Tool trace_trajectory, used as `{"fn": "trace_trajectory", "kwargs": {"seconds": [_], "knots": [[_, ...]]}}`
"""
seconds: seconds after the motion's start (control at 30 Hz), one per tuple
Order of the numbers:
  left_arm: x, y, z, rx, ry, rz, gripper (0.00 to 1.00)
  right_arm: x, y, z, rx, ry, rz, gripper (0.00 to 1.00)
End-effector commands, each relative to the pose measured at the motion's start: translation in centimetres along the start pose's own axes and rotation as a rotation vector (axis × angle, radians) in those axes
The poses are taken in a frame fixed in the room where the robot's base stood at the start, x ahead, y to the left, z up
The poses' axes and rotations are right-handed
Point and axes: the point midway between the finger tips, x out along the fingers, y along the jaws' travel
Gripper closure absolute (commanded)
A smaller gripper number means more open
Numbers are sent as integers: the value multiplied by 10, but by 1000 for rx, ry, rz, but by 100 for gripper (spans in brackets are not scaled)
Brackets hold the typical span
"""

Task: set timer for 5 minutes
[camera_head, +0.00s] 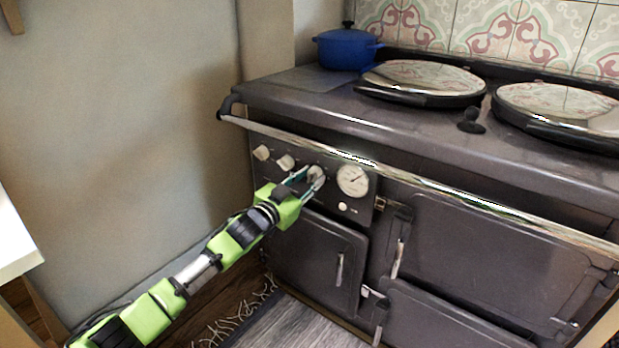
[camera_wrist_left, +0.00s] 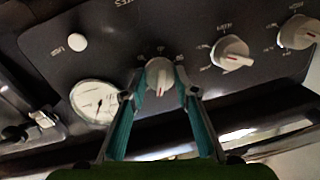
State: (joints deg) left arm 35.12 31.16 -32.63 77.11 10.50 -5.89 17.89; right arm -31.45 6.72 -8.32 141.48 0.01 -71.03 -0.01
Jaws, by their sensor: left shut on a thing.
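The stove's control panel (camera_head: 357,209) carries a row of cream knobs and a round white dial (camera_head: 353,180), which also shows in the left wrist view (camera_wrist_left: 94,101). My left gripper (camera_head: 308,180) reaches the panel and is shut on the knob nearest the dial (camera_head: 317,174). In the left wrist view the teal fingers of my left gripper (camera_wrist_left: 160,88) stand on both sides of this knob (camera_wrist_left: 160,72), whose red mark points toward the gripper. Two other knobs (camera_wrist_left: 231,53) (camera_wrist_left: 298,32) are free. My right gripper is not in view.
A chrome rail (camera_head: 430,185) runs along the stove front above the panel. A blue pot (camera_head: 347,48) and two round lids (camera_head: 422,78) (camera_head: 560,104) are on top. Oven doors (camera_head: 320,258) are below. A small white button (camera_wrist_left: 77,42) is near the dial.

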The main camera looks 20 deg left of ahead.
Motion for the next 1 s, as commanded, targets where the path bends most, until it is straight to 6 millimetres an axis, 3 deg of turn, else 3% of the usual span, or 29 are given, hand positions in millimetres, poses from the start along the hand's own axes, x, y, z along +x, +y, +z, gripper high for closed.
{"fn": "trace_trajectory", "kwargs": {"seconds": [0.27, 0.3, 0.37, 0.77, 1.0], "knots": [[0, 0, 0, 2, 0, 0, 94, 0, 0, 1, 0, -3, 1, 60], [0, 0, 0, 2, 0, 0, 67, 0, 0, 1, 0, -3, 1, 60], [0, 0, 0, 2, 0, 0, 56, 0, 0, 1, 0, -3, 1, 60], [-3, 0, 1, 1, 0, 0, 56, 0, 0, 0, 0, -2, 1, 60], [-30, 1, 2, 2, -3, 1, 56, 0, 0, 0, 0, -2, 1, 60]]}}
